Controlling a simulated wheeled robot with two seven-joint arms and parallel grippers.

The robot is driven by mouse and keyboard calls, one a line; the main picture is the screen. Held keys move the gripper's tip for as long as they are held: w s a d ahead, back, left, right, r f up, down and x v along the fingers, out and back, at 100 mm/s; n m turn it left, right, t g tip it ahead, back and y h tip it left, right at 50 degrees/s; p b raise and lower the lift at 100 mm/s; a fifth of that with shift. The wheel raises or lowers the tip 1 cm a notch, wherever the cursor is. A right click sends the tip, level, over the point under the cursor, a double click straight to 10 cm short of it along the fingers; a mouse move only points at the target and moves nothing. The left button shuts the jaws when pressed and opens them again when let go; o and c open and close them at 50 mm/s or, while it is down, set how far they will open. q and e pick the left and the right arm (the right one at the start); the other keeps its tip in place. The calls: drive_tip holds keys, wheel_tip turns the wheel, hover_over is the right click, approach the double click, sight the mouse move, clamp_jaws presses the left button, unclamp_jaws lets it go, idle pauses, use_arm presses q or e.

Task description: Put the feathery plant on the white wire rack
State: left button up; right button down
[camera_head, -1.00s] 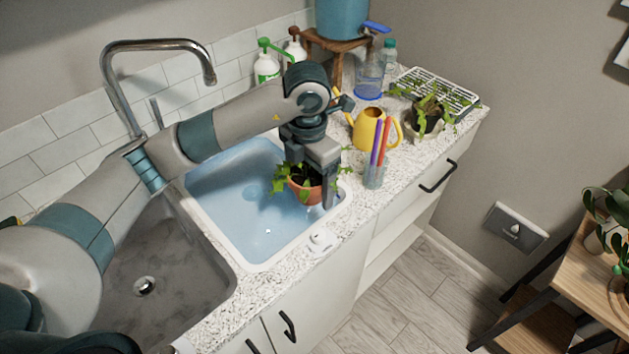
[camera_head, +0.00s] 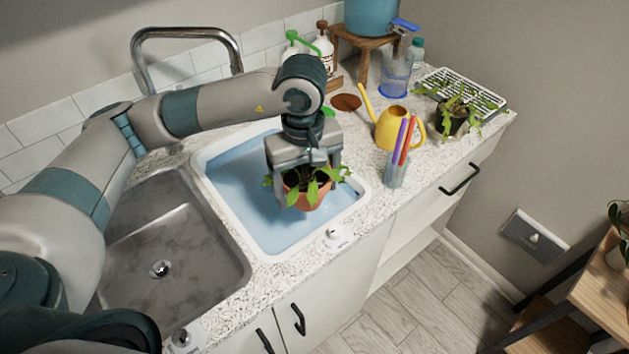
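My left gripper (camera_head: 307,183) is shut on a terracotta pot (camera_head: 308,197) holding a leafy green plant (camera_head: 315,180), one finger on each side. It holds the pot roughly upright above the blue water basin. The white wire rack (camera_head: 492,101) lies at the far right end of the counter. A second plant (camera_head: 458,105) with thin drooping leaves, in a greyish pot, stands at the rack's front edge; I cannot tell whether it is on the rack. I cannot tell for sure which plant is the feathery one. My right gripper is out of view.
A yellow watering can (camera_head: 390,128) and a cup of coloured sticks (camera_head: 397,172) stand between basin and rack. A clear bottle (camera_head: 396,75), a wooden stool (camera_head: 362,45) and spray bottles (camera_head: 324,48) stand behind. The metal sink (camera_head: 165,235) is at left.

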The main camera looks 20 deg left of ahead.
sight(293, 195)
use_arm(q)
drive_tip(key=m, duration=0.2)
drive_tip(key=s+m, duration=0.1)
drive_tip(key=m, duration=0.1)
drive_tip(key=s+a+m, duration=0.1)
drive_tip(key=m, duration=0.1)
drive_tip(key=shift+s+a+r+m, duration=0.1)
drive_tip(key=shift+s+r+m, duration=0.1)
drive_tip(key=shift+r+m, duration=0.15)
drive_tip(key=shift+s+a+r+m, duration=0.1)
drive_tip(key=shift+s+m, duration=0.15)
drive_tip(key=shift+m, duration=0.4)
drive_tip(key=shift+s+a+m, duration=0.1)
drive_tip(key=shift+s+m, duration=0.15)
drive_tip(key=shift+m, duration=0.35)
drive_tip(key=shift+d, duration=0.1)
